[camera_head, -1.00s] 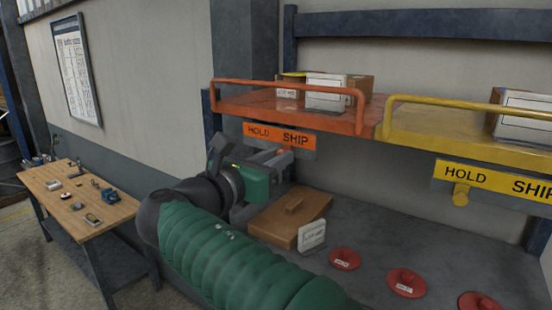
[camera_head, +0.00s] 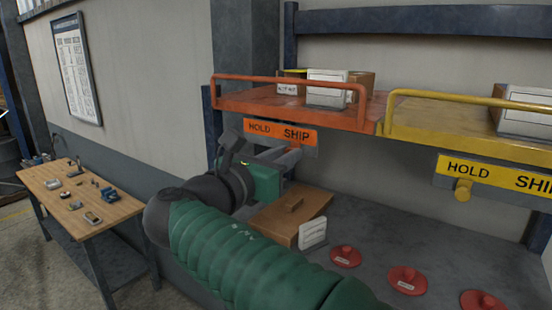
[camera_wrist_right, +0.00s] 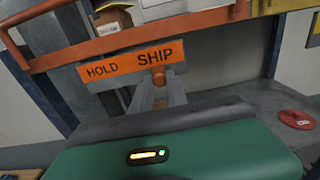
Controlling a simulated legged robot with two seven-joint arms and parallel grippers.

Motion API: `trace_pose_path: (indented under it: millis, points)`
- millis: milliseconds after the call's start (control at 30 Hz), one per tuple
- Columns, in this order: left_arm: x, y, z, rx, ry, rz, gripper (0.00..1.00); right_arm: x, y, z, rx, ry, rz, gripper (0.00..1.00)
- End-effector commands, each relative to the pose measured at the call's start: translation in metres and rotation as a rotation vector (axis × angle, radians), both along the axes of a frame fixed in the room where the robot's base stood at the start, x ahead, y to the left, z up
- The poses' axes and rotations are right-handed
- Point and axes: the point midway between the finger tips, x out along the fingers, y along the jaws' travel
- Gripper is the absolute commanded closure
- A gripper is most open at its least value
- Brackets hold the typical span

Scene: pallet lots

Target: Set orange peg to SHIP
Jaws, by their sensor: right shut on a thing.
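The orange sign (camera_head: 280,134) reads HOLD on its left and SHIP on its right, below the orange shelf (camera_head: 240,102). In the right wrist view the sign (camera_wrist_right: 140,64) is close ahead. The orange peg (camera_wrist_right: 158,77) shows below the word SHIP, at the tips of my right gripper. My right gripper (camera_wrist_right: 158,85) is shut on the peg; its fingers cover part of it. In the head view my right gripper (camera_head: 288,156) reaches up under the right part of the sign. My left gripper is not in view.
A yellow shelf (camera_head: 470,122) with its own HOLD/SHIP sign and yellow peg (camera_head: 462,190) is at right. Boxes stand on both shelves. Below are a brown box (camera_head: 290,215), a white card (camera_head: 313,232) and red discs (camera_head: 345,257). A wooden table (camera_head: 80,200) stands at left.

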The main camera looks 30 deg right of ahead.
Motion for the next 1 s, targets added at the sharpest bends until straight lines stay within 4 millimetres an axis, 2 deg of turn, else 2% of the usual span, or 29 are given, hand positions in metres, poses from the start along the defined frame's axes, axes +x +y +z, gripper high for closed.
trace_pose_path:
  millis: [200, 233, 400, 667, 767, 867, 1000]
  points:
    - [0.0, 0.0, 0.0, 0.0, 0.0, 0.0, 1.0, -0.001, 0.0, -0.001, 0.0, 0.002, -0.004, 1.0]
    - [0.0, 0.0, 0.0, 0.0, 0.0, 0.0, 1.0, -0.001, 0.0, -0.001, 0.0, 0.002, -0.004, 0.79]
    - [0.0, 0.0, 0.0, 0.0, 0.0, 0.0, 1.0, -0.001, 0.0, 0.0, 0.001, 0.001, -0.003, 0.59]
    - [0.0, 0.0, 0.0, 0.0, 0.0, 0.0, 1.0, 0.0, 0.001, -0.001, 0.001, 0.001, -0.001, 0.59]
    - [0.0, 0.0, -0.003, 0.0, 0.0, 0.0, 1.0, -0.002, 0.007, -0.002, 0.0, 0.0, 0.002, 0.59]
    - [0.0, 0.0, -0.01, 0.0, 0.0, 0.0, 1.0, -0.008, 0.023, -0.004, 0.001, -0.001, 0.002, 0.59]
    - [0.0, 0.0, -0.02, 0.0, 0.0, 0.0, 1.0, -0.023, 0.06, -0.005, 0.0, -0.001, 0.004, 0.59]
